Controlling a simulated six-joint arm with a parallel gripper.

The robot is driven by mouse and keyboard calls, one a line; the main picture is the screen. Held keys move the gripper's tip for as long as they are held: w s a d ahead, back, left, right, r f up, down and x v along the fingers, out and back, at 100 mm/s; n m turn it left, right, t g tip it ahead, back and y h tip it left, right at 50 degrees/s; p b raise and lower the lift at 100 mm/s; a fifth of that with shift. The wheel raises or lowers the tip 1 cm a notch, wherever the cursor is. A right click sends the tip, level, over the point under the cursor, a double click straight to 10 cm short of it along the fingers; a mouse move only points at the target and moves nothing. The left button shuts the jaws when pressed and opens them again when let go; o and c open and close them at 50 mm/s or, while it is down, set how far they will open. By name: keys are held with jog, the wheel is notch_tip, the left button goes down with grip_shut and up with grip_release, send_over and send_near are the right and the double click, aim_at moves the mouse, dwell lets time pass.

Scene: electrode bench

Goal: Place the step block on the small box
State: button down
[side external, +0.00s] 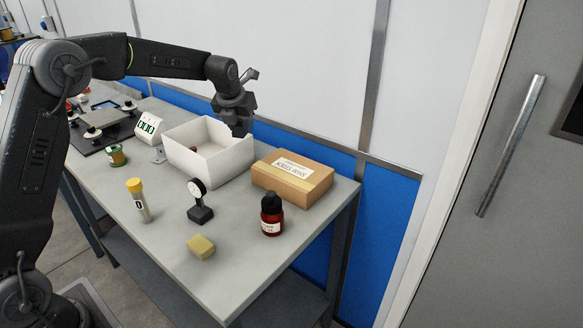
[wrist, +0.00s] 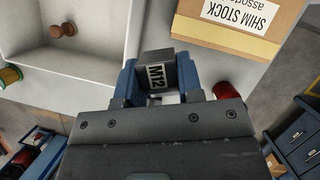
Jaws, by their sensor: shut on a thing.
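My gripper (side external: 240,128) is shut on a dark grey block with a white "M12" label, the step block (wrist: 157,70). In the wrist view the block sits between the two blue fingers. In the side view the gripper is over the back right wall of the white bin, and the block is hard to tell from the dark fingers. The small box (side external: 292,178) is a brown cardboard box labelled "SHIM STOCK", to the right of the gripper. It also shows at the top right of the wrist view (wrist: 235,35). Its top is bare apart from the label and tape.
The open white bin (side external: 213,179) stands left of the box, with a small brown knob-like piece (wrist: 63,29) inside. A red bottle (side external: 271,217) stands before the box.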

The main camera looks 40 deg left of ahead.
send_over(288, 169)
jog(key=s, duration=0.1)
jog(key=f, duration=0.7)
jog(key=shift+s+d, duration=0.15)
jog(key=shift+d, duration=0.1)
jog(key=shift+f, duration=1.9)
jog(key=c, duration=0.8)
grip_release()
jog(key=shift+f, duration=0.2)
jog(key=v, duration=1.2)
jog(key=shift+s+r, duration=0.15)
jog(key=shift+r, duration=0.05)
